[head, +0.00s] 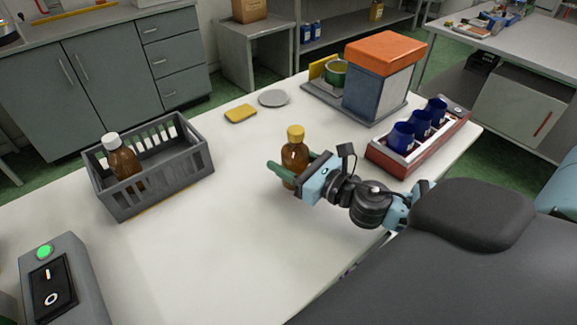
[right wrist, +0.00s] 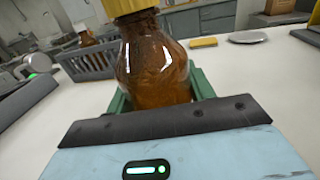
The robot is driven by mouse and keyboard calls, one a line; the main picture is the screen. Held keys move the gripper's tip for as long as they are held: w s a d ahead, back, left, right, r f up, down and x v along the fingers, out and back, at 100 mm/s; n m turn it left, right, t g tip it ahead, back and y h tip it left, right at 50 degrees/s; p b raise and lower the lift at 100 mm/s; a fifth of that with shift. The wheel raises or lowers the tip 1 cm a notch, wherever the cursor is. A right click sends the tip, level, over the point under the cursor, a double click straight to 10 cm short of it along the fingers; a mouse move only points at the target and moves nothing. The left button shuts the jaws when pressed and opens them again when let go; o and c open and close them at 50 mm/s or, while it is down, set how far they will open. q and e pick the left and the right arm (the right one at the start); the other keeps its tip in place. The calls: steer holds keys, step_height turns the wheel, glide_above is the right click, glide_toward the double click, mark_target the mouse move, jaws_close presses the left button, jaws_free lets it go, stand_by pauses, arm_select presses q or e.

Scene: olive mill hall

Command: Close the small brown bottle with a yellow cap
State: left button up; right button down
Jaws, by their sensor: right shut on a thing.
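The small brown bottle (head: 294,158) stands upright at the middle of the white table, with its yellow cap (head: 296,132) on its neck. How tight the cap sits I cannot tell. My right gripper (head: 288,170) comes in from the right and is shut on the bottle's body, with a green finger on either side. In the right wrist view the bottle (right wrist: 155,65) fills the space between the green fingers, and the lower edge of the yellow cap (right wrist: 130,6) shows at the top. My left gripper is in neither view.
A grey crate (head: 165,187) at the left holds a brown bottle with a white cap (head: 122,163). Behind lie a yellow sponge-like block (head: 241,114) and a grey disc (head: 274,98). A red rack with blue cups (head: 402,136), an orange-topped box (head: 375,95) and a switch box (head: 62,285) flank clear table.

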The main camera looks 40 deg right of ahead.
step_height(320, 180, down, 2)
steer(key=shift+s+f, duration=0.1)
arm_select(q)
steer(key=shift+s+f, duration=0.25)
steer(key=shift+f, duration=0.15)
arm_select(e)
steer(key=shift+r, duration=0.2)
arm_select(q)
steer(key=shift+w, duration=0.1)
arm_select(e)
steer(key=shift+f, duration=0.15)
steer(key=c, duration=0.6)
jaws_free()
steer(key=shift+o, duration=0.2)
